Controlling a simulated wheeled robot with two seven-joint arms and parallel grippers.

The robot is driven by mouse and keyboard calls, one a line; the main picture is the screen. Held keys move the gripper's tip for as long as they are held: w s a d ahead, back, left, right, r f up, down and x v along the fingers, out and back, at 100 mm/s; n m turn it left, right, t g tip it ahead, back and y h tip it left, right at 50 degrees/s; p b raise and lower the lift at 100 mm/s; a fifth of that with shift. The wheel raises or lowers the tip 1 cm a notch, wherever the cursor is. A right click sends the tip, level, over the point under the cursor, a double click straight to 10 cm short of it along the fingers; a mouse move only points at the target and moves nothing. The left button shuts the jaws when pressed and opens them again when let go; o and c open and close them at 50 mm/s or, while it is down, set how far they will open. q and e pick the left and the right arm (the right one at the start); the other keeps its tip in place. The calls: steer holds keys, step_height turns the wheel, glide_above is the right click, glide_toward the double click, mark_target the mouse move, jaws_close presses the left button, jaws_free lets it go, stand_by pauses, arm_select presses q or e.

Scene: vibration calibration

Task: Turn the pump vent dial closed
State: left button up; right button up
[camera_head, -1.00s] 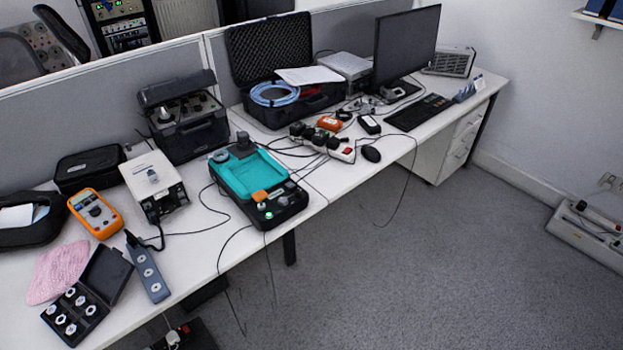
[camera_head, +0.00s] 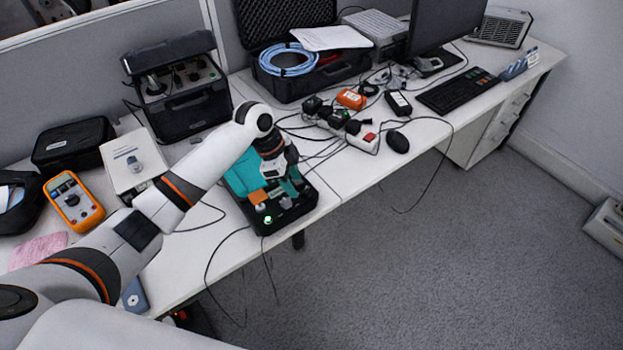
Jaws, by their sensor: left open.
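The teal and black device (camera_head: 236,183) stands on the desk, with an orange block (camera_head: 257,196) and a lit green button (camera_head: 268,219) at its front. A small grey knob (camera_head: 286,202) shows at its front right; I cannot tell for sure that it is the vent dial, or how far it is turned. My left gripper (camera_head: 289,187) is open and points down over the right part of the device, just behind the grey knob. I cannot tell whether it touches anything. My left arm and wrist hide the device's back. My right gripper is out of view.
A power strip (camera_head: 366,142) with plugs and cables lies right of the device. An open black case (camera_head: 276,88) and a black instrument box (camera_head: 188,114) stand behind. A white box (camera_head: 118,169) and an orange multimeter (camera_head: 74,201) are at left.

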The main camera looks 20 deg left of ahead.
mark_target(306, 190)
arm_select(q)
step_height(306, 190, up, 4)
steer(key=w+a, duration=0.3)
steer(key=shift+m, duration=0.4)
steer(key=x, duration=0.4)
steer(key=p+x, duration=0.1)
steer(key=x, duration=0.6)
steer(key=shift+w+d+f+p, duration=0.2)
steer(key=shift+d+p, duration=0.2)
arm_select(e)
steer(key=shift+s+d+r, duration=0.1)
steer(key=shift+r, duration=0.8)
arm_select(q)
steer(key=shift+c, duration=0.3)
jaws_close()
